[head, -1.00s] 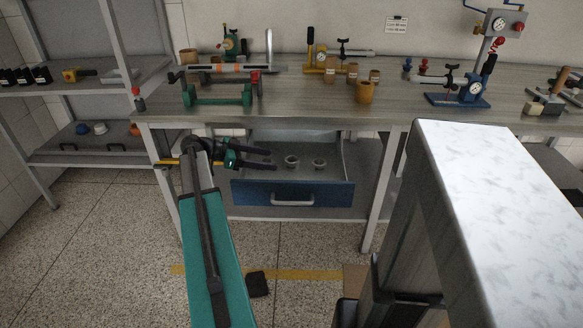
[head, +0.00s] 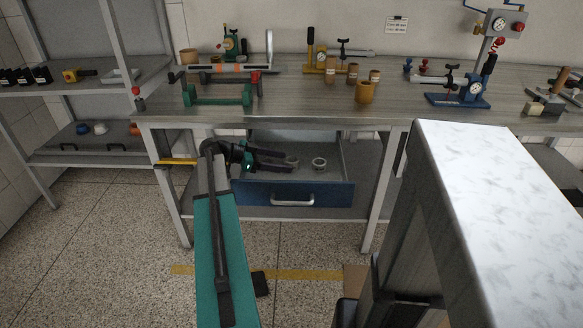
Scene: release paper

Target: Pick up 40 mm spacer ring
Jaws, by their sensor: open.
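The blue-fronted drawer (head: 330,194) is pulled out under the workbench. A small light ring (head: 319,163) lies on its grey floor, right of my gripper. My gripper (head: 291,160) is open, low over the drawer floor, with its dark fingers pointing right. The fingertips are at the place where a second small ring lay, and they largely hide it. I cannot tell whether that ring is between the fingers. The rings are too small here to read their sizes.
The workbench top (head: 300,104) above the drawer carries a green stand (head: 218,96), several brown cups and a blue gauge press (head: 461,97). A bench leg (head: 384,190) stands right of the drawer. The drawer's right part is free.

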